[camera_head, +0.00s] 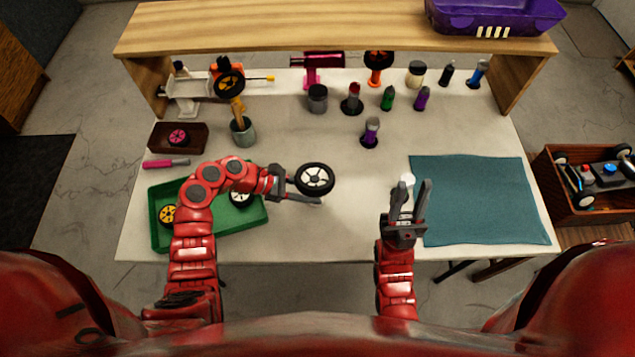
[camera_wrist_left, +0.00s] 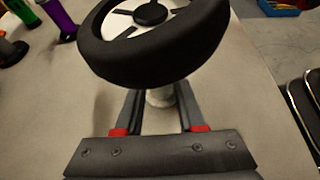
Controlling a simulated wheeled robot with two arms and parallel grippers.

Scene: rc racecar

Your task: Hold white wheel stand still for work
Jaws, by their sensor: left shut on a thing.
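A white-spoked wheel with a black tire (camera_head: 315,178) sits on top of the white wheel stand. In the left wrist view the wheel (camera_wrist_left: 152,45) fills the upper middle, and a short pale part of the stand (camera_wrist_left: 160,97) shows below it. My left gripper (camera_head: 303,193) is shut on the stand under the wheel, one finger on each side (camera_wrist_left: 158,108). The wheel hides most of the stand and the fingertips. My right gripper (camera_head: 411,195) is open, its fingers apart, left of the teal mat. A small white rounded thing (camera_head: 407,178) shows by its fingertips; I cannot tell whether they touch.
A green tray (camera_head: 158,237) with wheels lies under my left forearm. The teal mat (camera_head: 480,200) is bare at the right. Several bottles and a grey cup (camera_head: 244,133) stand farther back below a wooden shelf (camera_head: 330,30). A wooden crate (camera_head: 603,215) holds a car chassis.

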